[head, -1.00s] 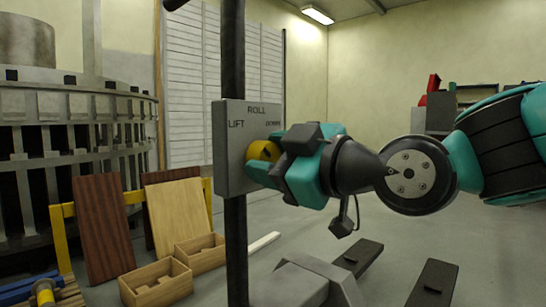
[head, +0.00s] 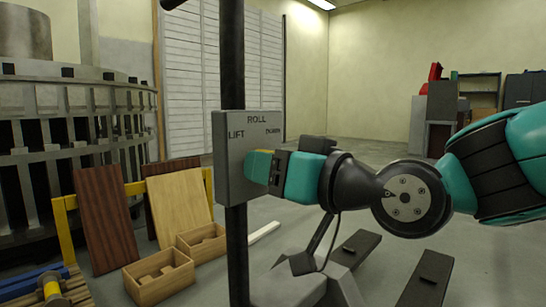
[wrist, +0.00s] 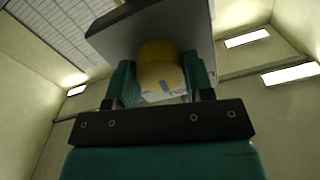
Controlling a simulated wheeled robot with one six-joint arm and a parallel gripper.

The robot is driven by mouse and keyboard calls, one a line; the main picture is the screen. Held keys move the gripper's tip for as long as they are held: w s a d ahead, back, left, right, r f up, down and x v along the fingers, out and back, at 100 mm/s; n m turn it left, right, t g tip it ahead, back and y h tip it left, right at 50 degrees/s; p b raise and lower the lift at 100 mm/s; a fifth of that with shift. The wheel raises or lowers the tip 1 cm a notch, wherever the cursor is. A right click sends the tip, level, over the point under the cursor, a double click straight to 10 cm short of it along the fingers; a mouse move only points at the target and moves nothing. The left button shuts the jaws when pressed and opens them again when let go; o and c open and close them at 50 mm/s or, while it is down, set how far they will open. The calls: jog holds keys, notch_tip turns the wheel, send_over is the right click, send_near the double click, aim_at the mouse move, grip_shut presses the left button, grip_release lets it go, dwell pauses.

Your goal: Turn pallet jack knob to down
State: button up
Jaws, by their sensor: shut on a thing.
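The grey plate (head: 228,165) is fixed to a dark upright post and reads LIFT at left, ROLL at top and DOWN at right. The yellow knob (wrist: 158,62) projects from the plate between my two teal fingers in the wrist view, with a small dark mark on its face. My gripper (wrist: 162,84) is shut on the knob. In the head view my gripper (head: 262,168) reaches the plate from the right and covers nearly all of the knob. I cannot tell which label the knob points to.
Two dark forks (head: 345,258) of the pallet jack lie low at the right. Wooden boxes (head: 160,277) and leaning boards (head: 105,218) stand at the left. Open floor lies behind my arm, with cabinets (head: 440,115) at the back right.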

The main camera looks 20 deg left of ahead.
jog(key=shift+m+p, duration=3.05)
jog(key=shift+m, duration=1.55)
jog(key=o, duration=0.9)
jog(key=shift+o, duration=0.2)
jog(key=b+v, duration=0.2)
jog(key=v, duration=1.5)
jog(key=shift+s+d+b, duration=0.15)
jog(key=shift+b, duration=0.2)
